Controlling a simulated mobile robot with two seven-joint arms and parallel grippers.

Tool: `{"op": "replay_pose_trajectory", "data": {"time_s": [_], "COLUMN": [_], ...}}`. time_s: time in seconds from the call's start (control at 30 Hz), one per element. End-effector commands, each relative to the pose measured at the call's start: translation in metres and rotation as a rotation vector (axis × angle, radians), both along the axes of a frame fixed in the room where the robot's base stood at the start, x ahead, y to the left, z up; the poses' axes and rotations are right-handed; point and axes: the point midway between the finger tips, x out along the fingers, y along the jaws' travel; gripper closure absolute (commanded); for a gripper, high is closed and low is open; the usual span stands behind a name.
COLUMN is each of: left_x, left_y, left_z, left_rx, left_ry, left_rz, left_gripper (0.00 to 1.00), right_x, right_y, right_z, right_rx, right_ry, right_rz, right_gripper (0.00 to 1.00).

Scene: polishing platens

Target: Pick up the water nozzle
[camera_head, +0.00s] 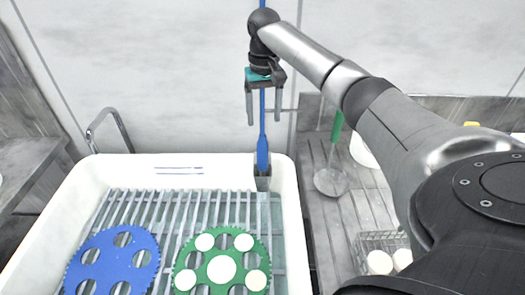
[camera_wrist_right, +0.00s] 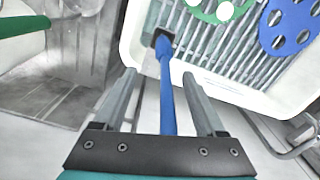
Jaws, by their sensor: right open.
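The water nozzle (camera_head: 263,150) is a blue wand hanging upright at the back right corner of the white sink, with a dark grey tip (camera_head: 263,180) low by the rim. A thin blue line runs up from it past my gripper. My right gripper (camera_head: 264,118) is open, fingers pointing down, one on each side of the blue stem. In the right wrist view the nozzle (camera_wrist_right: 168,100) runs between the open fingers (camera_wrist_right: 160,78), with a gap on both sides. My left gripper is not in view.
The white sink (camera_head: 290,215) has a slatted rack holding a blue toothed disc (camera_head: 110,262) and a green toothed disc (camera_head: 243,243) with white rounds. A metal faucet (camera_head: 108,127) stands at its left. A green-handled ladle (camera_head: 332,180) and a wire basket (camera_head: 385,240) are at right.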

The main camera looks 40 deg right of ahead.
Motion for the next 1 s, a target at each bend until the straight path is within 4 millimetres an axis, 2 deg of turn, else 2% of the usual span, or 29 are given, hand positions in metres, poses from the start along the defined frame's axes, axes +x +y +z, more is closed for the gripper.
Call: {"op": "replay_pose_trajectory", "data": {"time_s": [0.13,0.3,0.4,0.63,0.9,1.0], "left_x": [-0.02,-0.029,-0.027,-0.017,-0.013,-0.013], "left_y": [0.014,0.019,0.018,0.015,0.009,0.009], "left_z": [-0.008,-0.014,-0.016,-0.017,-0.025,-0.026], "left_rx": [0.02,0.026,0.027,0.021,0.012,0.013], "left_ry": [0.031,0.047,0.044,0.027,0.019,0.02], "left_rz": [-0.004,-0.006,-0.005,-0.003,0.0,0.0], "left_gripper": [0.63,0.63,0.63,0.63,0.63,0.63], "right_x": [-0.002,-0.001,-0.001,-0.001,-0.003,-0.003], "right_y": [0.0,0.001,0.001,0.002,0.007,0.007], "right_z": [-0.035,-0.069,-0.082,-0.097,-0.136,-0.142], "right_rx": [0.0,-0.001,0.0,-0.001,0.0,0.0], "right_ry": [0.007,0.004,0.002,0.003,0.002,0.001], "right_rz": [0.0,0.0,0.0,0.001,0.001,0.001], "right_gripper": [0.28,0.28,0.28,0.28,0.28,0.28]}}
